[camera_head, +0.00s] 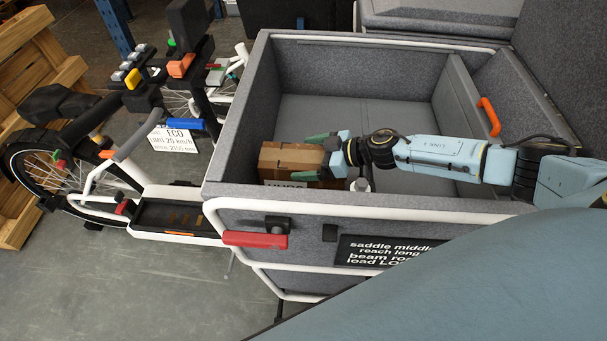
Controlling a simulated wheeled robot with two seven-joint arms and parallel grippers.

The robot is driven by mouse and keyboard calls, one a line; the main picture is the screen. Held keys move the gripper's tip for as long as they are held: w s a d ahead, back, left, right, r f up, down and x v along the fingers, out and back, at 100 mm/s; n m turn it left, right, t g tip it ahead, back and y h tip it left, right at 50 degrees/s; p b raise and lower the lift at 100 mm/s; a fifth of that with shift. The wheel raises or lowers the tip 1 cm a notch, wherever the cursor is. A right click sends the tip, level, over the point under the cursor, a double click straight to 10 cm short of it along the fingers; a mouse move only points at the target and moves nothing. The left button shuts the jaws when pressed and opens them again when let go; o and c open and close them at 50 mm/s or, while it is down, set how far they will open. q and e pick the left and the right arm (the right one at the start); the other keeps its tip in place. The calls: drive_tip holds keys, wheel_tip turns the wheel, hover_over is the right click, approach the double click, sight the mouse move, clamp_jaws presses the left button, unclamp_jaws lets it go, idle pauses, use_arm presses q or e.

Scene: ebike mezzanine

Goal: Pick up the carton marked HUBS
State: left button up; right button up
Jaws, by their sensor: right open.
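The brown carton (288,158) sits inside the grey cargo box, in its near left corner. A white label on its near side is partly cut off by the box's near wall, and only the tops of its letters show, looking like HUBS. My right gripper (338,160) reaches in from the right and is open. One green-tipped finger overlaps the carton's far right edge in the picture, and the other is by its right end near the front wall. I cannot tell whether either finger touches it. My left gripper is not in view.
The cargo box (257,110) has tall felt-grey walls and a white tube rim; its floor behind the carton is bare. An orange handle (489,117) is at its right. A red handle (255,239) is on the front. A bike (150,110) and wooden crate (40,70) stand left.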

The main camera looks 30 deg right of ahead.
drive_tip(key=c, duration=1.8)
drive_tip(key=shift+w+r, duration=0.1)
drive_tip(key=shift+r, duration=0.05)
drive_tip(key=shift+c, duration=0.6)
